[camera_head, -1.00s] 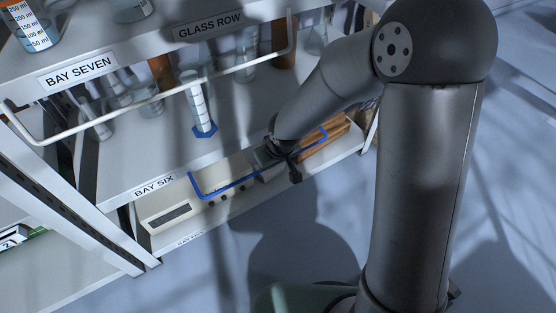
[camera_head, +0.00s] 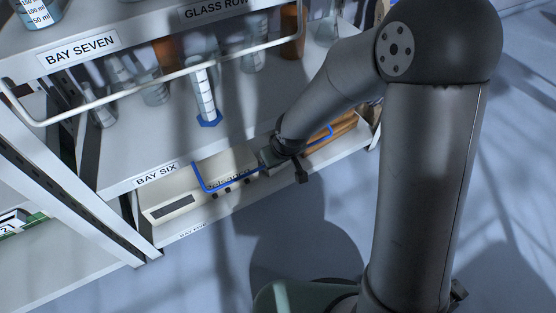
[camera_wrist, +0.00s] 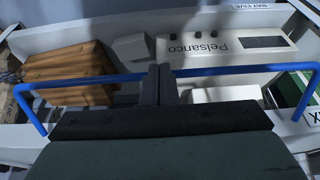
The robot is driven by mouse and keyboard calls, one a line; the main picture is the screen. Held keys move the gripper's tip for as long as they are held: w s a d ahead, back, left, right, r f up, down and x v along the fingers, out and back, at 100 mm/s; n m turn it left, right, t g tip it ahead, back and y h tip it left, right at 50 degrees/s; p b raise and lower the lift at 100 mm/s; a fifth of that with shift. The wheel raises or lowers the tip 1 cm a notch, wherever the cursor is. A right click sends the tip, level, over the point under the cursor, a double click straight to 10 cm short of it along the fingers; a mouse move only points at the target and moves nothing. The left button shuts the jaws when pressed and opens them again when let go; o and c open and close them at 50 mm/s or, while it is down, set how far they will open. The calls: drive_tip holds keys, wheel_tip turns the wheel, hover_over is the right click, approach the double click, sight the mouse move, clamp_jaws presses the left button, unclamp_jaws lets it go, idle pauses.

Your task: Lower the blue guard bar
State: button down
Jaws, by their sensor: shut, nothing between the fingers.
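The blue guard bar (camera_head: 230,186) sits at the front of the BAY SIX shelf (camera_head: 120,178). In the head view its long side hangs out below the shelf edge, with its end arms running back up to it. In the wrist view the bar (camera_wrist: 232,70) spans almost the whole width, bent at both ends. My gripper (camera_wrist: 161,76) is shut and empty, its fingers crossing the middle of the bar and hiding that part. I cannot tell whether they touch it. In the head view my gripper (camera_head: 274,156) is at the bar's middle, partly hidden by my wrist.
A cream instrument marked Pelsanco (camera_wrist: 215,50) and brown boxes (camera_wrist: 75,70) stand on the shelf below. A white guard rail (camera_head: 150,88) fronts BAY SEVEN above, near glassware such as a cylinder with a blue foot (camera_head: 206,100). Open floor (camera_head: 450,200) lies to the right.

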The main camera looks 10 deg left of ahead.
drive_tip(key=shift+r, duration=0.1)
drive_tip(key=s+d+r+p, duration=0.4)
drive_tip(key=s+r+p, duration=0.2)
drive_tip(key=r+p, duration=0.2)
drive_tip(key=shift+p+v, duration=0.3)
drive_tip(key=shift+v, duration=1.15)
drive_tip(key=shift+w+d+r, duration=0.1)
drive_tip(key=shift+d, duration=0.05)
drive_tip(key=s+d+r+m+g+p, duration=0.1)
drive_tip(key=s+d+r+p, duration=0.3)
drive_tip(key=r+p, duration=0.4)
drive_tip(key=s+d+r+m+h+p, duration=0.1)
drive_tip(key=s+d+r+m+p, duration=0.2)
drive_tip(key=r+p, duration=0.5)
drive_tip(key=s+d+r+m+g+h+p, duration=0.1)
drive_tip(key=s+d+r+p, duration=0.4)
drive_tip(key=r, duration=1.6)
drive_tip(key=d+m+p, duration=0.1)
drive_tip(key=d+p, duration=0.1)
drive_tip(key=p, duration=0.2)
drive_tip(key=shift+d+r+m+g, duration=0.25)
drive_tip(key=shift+d+m+g, duration=0.05)
drive_tip(key=shift+d+m, duration=0.1)
